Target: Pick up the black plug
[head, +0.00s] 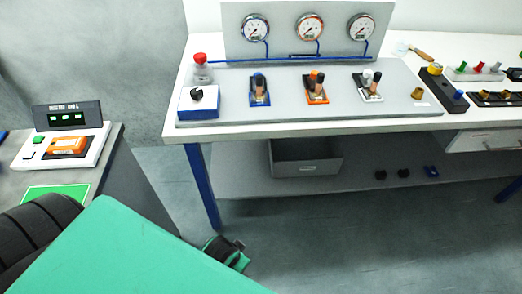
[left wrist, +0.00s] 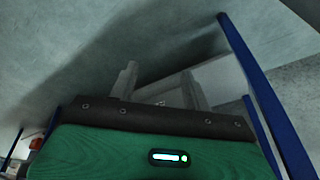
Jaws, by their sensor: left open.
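Two small black pieces, the left one (head: 380,175) and the right one (head: 404,173), lie on the lower shelf under the bench in the head view. They are too small for me to tell whether either is the black plug. A small blue piece (head: 431,171) lies to their right. My left gripper (left wrist: 160,85) shows in the left wrist view with its two grey fingers apart and nothing visible between them. No black piece shows in that view. My right gripper is not in view.
A grey open bin (head: 305,158) stands on the lower shelf, left of the black pieces. Blue bench legs, one at the left (head: 202,185), flank the shelf. The bench top carries a grey gauge panel (head: 300,28) and several valves.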

